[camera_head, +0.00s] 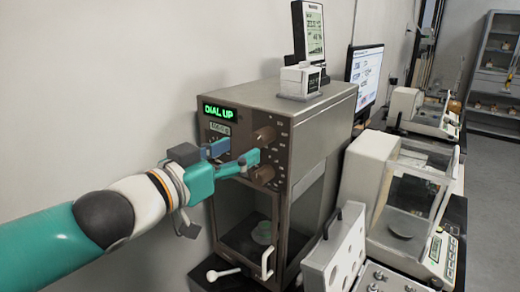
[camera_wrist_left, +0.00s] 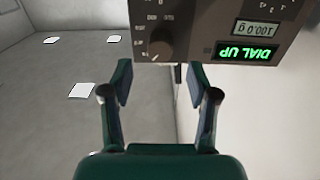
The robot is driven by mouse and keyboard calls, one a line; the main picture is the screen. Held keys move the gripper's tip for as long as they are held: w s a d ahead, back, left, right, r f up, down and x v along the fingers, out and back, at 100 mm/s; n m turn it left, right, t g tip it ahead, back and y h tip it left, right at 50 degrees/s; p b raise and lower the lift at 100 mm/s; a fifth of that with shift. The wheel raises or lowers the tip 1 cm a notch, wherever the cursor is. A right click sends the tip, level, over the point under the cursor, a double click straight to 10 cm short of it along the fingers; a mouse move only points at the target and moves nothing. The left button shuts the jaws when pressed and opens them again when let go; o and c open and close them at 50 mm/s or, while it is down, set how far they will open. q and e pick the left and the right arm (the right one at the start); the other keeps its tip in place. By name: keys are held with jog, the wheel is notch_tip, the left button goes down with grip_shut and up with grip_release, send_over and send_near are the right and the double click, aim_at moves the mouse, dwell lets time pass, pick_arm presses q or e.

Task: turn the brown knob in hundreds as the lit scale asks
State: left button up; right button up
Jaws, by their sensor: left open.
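The lit scale is a tall brown-grey cabinet (camera_head: 308,130) with a green sign reading DIAL UP (camera_head: 219,111); a small readout (camera_head: 220,129) sits below it. The sign also shows upside down in the left wrist view (camera_wrist_left: 247,53), with a readout that looks like 100.0 g (camera_wrist_left: 254,29). Two brown knobs are on its front, an upper one (camera_head: 265,135) and a lower one (camera_head: 263,175). My left gripper (camera_head: 233,160) is open in front of the panel, its fingers apart. In the left wrist view a knob (camera_wrist_left: 160,43) is beyond the open fingers (camera_wrist_left: 158,82), with nothing between them. Which knob is for hundreds is not legible.
Below the panel is a glass-fronted chamber (camera_head: 247,243) with a white handle (camera_head: 267,263). A small balance (camera_head: 302,80) stands on top. To the right are a larger glass-sided balance (camera_head: 364,168) and a light panel with round holes (camera_head: 336,260). The wall is close at left.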

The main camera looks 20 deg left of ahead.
aim_at(257, 142)
pick_arm(q)
jog(key=b+x, duration=0.1)
jog(key=x, duration=0.6)
jog(key=shift+w+d, duration=0.1)
jog(key=shift+w, duration=0.2)
jog(key=shift+c, duration=0.2)
grip_shut()
jog(key=shift+m, duration=0.4)
jog(key=m, duration=0.3)
jog(key=shift+b, duration=0.35)
jog(key=shift+m, duration=2.1)
jog(key=shift+f, duration=0.1)
